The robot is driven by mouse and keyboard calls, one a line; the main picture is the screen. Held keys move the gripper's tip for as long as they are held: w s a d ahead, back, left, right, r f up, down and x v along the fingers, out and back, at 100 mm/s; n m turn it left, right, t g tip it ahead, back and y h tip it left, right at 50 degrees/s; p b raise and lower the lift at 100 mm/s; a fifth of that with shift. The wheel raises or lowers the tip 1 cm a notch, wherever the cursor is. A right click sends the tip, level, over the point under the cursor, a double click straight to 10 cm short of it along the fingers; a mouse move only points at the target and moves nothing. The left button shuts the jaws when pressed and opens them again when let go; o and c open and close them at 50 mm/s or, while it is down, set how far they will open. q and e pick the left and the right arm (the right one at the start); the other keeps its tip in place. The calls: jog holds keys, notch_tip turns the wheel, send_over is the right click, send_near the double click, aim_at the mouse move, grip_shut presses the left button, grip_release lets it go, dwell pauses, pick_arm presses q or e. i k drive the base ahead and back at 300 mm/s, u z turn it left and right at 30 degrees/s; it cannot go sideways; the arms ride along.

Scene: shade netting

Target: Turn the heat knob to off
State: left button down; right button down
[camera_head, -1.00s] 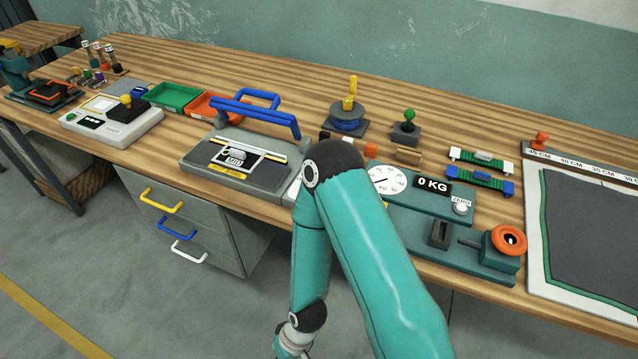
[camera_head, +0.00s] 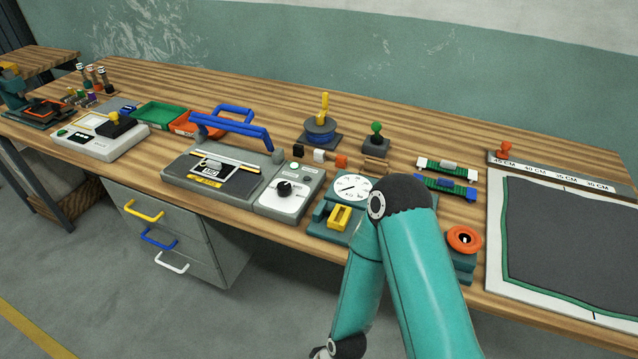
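Neither gripper shows.
Right of the box stands a teal scale with a round dial (camera_head: 352,188) and a yellow block (camera_head: 340,217). An orange ring (camera_head: 463,240) is beyond my arm. Behind are small black, white and orange blocks (camera_head: 319,156). A drawer unit (camera_head: 170,226) is below the bench.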

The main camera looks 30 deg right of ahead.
aim_at(284, 189)
jog(key=z, duration=0.2)
jog(key=i, duration=0.5)
jog(key=z, duration=0.55)
jog(key=k, duration=0.5)
jog(key=u, duration=0.65)
jog(key=i, duration=0.75)
jog(key=u, duration=0.05)
